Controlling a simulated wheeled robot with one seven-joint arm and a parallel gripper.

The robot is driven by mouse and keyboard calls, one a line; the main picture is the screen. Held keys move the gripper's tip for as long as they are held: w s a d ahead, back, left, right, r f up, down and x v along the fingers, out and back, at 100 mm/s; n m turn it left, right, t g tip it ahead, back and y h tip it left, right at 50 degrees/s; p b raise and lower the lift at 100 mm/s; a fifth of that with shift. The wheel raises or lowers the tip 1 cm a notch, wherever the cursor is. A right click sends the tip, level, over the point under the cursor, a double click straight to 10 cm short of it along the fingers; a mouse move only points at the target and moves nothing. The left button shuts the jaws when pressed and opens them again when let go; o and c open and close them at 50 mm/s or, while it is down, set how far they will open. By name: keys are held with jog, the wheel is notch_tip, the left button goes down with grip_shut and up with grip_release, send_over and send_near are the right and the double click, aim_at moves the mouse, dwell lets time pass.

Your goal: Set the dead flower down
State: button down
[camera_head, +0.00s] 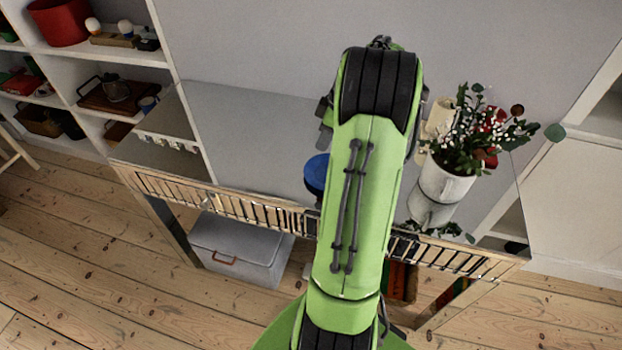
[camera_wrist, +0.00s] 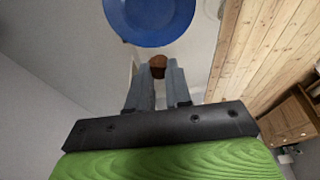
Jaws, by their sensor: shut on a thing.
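The dead flower shows in the wrist view as a small dark brown head (camera_wrist: 158,61) between the tips of my gripper (camera_wrist: 158,73). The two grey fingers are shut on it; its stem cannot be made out. A round blue thing (camera_wrist: 150,18) lies just beyond the fingertips, apart from the flower in the picture. It also shows in the head view (camera_head: 316,173), partly behind my green arm. My arm hides the gripper and flower in the head view.
A shiny-topped table (camera_head: 255,120) with a slatted metal edge stands below. A white pot (camera_head: 444,181) with leaves and red and white flowers stands on its right, beside a cream object (camera_head: 440,117). The table's left part looks clear. A grey box (camera_head: 240,249) sits underneath. Shelves (camera_head: 112,55) stand at left.

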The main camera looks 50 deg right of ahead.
aim_at(320, 173)
notch_tip(320, 173, down, 10)
jog(key=b, duration=0.3)
jog(key=shift+s+r, duration=0.1)
jog(key=shift+r, duration=0.15)
jog(key=shift+f, duration=0.2)
jog(key=c, duration=1.1)
grip_release()
jog(key=shift+o, duration=0.2)
jog(key=shift+r, duration=0.1)
